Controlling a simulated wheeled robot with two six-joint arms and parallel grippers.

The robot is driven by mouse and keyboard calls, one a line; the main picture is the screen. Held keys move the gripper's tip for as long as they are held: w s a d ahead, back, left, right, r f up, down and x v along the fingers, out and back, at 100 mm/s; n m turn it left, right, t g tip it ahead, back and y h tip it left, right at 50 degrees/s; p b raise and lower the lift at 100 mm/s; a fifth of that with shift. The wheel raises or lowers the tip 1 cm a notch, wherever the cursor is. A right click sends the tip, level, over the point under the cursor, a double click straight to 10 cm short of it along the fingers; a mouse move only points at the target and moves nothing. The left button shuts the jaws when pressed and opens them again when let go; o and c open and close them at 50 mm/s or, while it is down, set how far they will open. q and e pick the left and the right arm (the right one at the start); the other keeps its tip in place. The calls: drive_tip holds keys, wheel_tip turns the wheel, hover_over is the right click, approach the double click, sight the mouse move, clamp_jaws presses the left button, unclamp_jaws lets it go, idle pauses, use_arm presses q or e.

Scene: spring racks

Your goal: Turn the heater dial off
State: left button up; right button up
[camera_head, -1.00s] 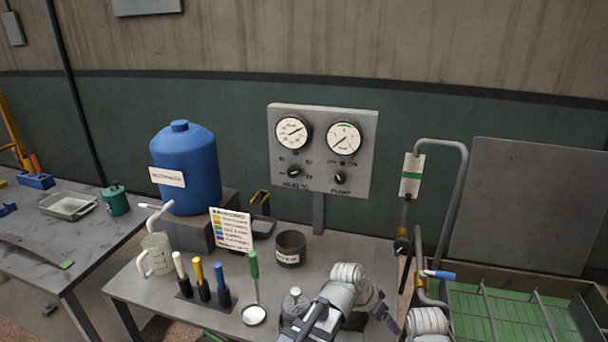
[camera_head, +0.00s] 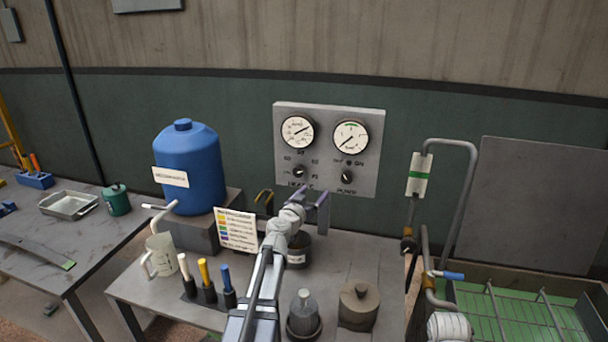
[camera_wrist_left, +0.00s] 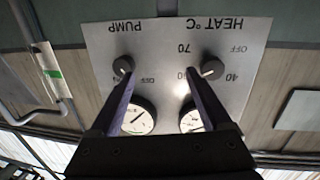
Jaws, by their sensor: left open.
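The heat dial (camera_head: 299,171) is a dark round knob on the left of the grey control panel (camera_head: 328,185), below a gauge. It also shows in the left wrist view (camera_wrist_left: 212,69), upside down, among the marks OFF, 40 and 70. Its exact setting is too small to read. My left gripper (camera_head: 314,192) is open and empty, just in front of and below the panel. In the left wrist view, the gripper (camera_wrist_left: 160,78) has one fingertip close beside the heat dial and the other near the pump knob (camera_wrist_left: 123,66). Contact cannot be told. My right gripper is out of view.
Lidded pots (camera_head: 358,305) stand on the bench front. A bent pipe (camera_head: 466,190) rises at the right.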

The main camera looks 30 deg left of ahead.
sight(298, 174)
use_arm(q)
drive_tip(key=a+r+n+y, duration=0.1)
drive_tip(key=a+n+y, duration=0.15)
drive_tip(key=a, duration=0.55)
drive_tip(key=shift+m+y, duration=0.25)
drive_tip(key=shift+y, duration=0.1)
drive_tip(key=shift+x, duration=3.45)
drive_tip(key=shift+d+r, duration=0.15)
drive_tip(key=shift+d, duration=0.05)
clamp_jaws()
